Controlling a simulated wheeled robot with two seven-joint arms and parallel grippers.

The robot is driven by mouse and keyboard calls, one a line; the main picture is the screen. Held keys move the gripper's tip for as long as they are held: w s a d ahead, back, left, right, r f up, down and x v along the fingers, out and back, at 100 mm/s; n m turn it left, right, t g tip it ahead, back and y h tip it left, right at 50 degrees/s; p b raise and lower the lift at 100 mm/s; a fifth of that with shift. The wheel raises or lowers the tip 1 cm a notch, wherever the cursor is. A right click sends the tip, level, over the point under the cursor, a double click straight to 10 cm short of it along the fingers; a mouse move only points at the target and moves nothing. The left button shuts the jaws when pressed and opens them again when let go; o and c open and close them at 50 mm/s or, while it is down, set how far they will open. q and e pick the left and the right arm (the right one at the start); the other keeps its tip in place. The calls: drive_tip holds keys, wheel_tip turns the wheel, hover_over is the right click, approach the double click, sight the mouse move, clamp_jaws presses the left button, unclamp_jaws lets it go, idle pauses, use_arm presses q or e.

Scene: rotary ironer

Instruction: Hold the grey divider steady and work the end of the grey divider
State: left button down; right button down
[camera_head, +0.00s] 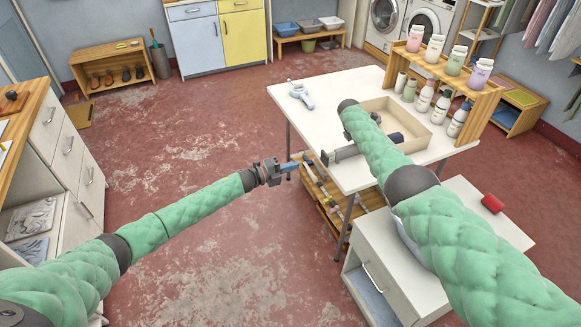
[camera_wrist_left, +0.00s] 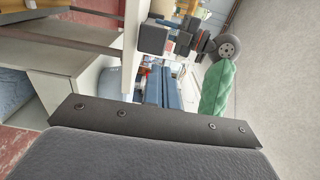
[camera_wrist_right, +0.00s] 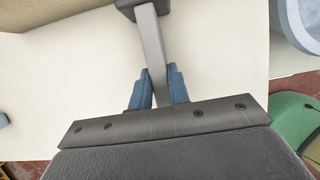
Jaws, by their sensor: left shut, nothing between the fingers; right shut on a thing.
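The grey divider (camera_head: 345,152) is a flat grey bar at the front left of the white table, with a dark block (camera_head: 324,158) on its end. In the right wrist view, the divider (camera_wrist_right: 152,42) passes between the blue fingers of my right gripper (camera_wrist_right: 158,80), which is shut on it; a dark block (camera_wrist_right: 135,6) is at its far end.
The white table (camera_head: 345,80) carries a shallow beige box (camera_head: 437,140), a pale blue-grey tool (camera_head: 302,93) and a wooden rack (camera_head: 484,103) with several bottles. A white cabinet (camera_head: 390,255) stands in front. Floor at left is clear.

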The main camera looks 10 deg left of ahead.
sight(324, 156)
use_arm(q)
drive_tip(key=x, duration=1)
drive_tip(key=shift+w+d, duration=0.15)
drive_tip(key=shift+d, duration=0.05)
drive_tip(key=shift+d, duration=0.1)
drive_tip(key=x, duration=0.4)
drive_tip(key=shift+w+d, duration=0.2)
use_arm(e)
drive_tip(key=shift+a, duration=0.15)
use_arm(q)
drive_tip(key=v, duration=1.4)
drive_tip(key=shift+a, duration=0.15)
drive_tip(key=shift+f, duration=0.1)
